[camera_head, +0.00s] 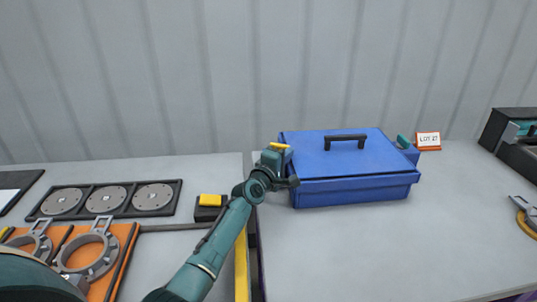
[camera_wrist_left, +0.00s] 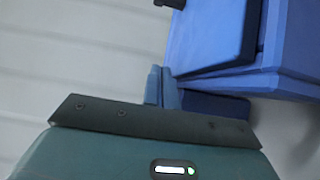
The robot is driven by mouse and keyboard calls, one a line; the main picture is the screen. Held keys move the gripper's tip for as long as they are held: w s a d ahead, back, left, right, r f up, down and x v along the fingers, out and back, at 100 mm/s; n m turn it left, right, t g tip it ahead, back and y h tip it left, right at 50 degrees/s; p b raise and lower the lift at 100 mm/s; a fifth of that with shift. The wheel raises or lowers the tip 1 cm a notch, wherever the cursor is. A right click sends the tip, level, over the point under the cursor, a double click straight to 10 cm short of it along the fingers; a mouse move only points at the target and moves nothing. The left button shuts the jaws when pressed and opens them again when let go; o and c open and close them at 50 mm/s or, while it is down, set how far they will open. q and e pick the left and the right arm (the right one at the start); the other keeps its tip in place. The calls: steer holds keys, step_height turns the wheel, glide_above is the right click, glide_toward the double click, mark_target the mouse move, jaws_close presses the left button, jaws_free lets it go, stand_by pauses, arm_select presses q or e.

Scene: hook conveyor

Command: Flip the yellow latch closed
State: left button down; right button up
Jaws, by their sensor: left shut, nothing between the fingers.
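The blue case (camera_head: 350,165) has its lid down and a black handle on top. A yellow piece (camera_head: 279,145), which looks like the yellow latch, shows at the case's left side, just above my left gripper (camera_head: 274,160). Most of that latch is hidden, and I cannot tell its exact angle. The left gripper is shut and empty, close beside the case's left side. In the left wrist view its shut fingers (camera_wrist_left: 163,87) are beside the blue case (camera_wrist_left: 220,45); contact is unclear. A teal latch (camera_head: 403,141) is on the case's right side. My right gripper is not in view.
An orange rack with grey rings (camera_head: 92,252) and a black tray with round discs (camera_head: 106,200) are at the left. A black block with a yellow top (camera_head: 210,200) is left of my arm. A LOT 27 sign (camera_head: 428,140) stands right of the case.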

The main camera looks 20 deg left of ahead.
arm_select(q)
steer(key=shift+w+d, duration=0.35)
steer(key=shift+w, duration=0.05)
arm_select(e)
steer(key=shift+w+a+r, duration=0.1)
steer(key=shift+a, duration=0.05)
arm_select(q)
steer(key=shift+w, duration=0.1)
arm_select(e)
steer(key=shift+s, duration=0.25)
arm_select(q)
steer(key=shift+d, duration=0.1)
